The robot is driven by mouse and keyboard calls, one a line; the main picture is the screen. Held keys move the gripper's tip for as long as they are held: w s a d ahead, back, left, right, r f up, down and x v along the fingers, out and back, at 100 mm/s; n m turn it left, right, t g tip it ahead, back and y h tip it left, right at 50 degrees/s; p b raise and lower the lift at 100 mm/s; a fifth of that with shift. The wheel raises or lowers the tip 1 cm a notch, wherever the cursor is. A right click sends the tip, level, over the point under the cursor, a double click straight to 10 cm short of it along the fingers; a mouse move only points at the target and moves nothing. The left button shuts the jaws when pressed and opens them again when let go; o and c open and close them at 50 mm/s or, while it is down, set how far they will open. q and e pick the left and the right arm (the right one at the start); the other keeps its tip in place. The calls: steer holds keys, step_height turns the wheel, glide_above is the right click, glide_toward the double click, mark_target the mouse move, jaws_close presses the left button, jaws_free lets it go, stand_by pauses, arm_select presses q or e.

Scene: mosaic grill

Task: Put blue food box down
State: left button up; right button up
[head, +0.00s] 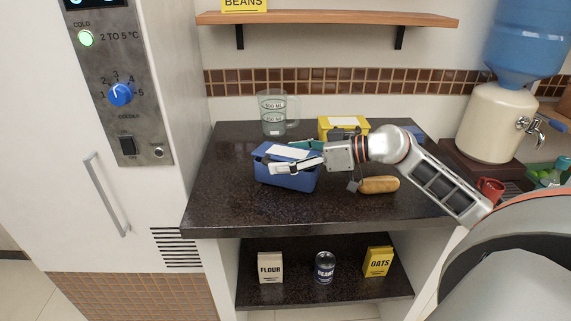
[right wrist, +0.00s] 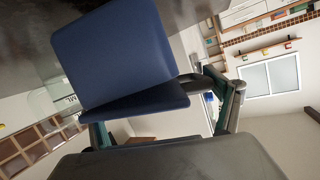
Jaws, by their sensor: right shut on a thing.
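The blue food box (head: 287,179) is at the left part of the dark countertop (head: 222,205) in the head view, slightly tilted. My right gripper (head: 292,157) reaches in from the right and is shut on the box near its top. In the right wrist view the blue box (right wrist: 115,55) fills the space between the fingers (right wrist: 165,112). Whether the underside of the box touches the counter cannot be told for sure. My left gripper is in neither view.
A measuring jug (head: 272,114) and a yellow box (head: 342,126) stand behind. A bread roll (head: 379,185) lies to the right. A water dispenser (head: 490,122) and a red cup (head: 490,190) are farther right. The counter's front left is clear. A fridge (head: 105,215) borders the left.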

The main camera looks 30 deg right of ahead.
steer(key=shift+f, duration=0.95)
steer(key=shift+r, duration=0.1)
steer(key=o, duration=1.9)
steer(key=p+v, duration=0.1)
steer(key=v, duration=1.1)
steer(key=shift+s, duration=0.1)
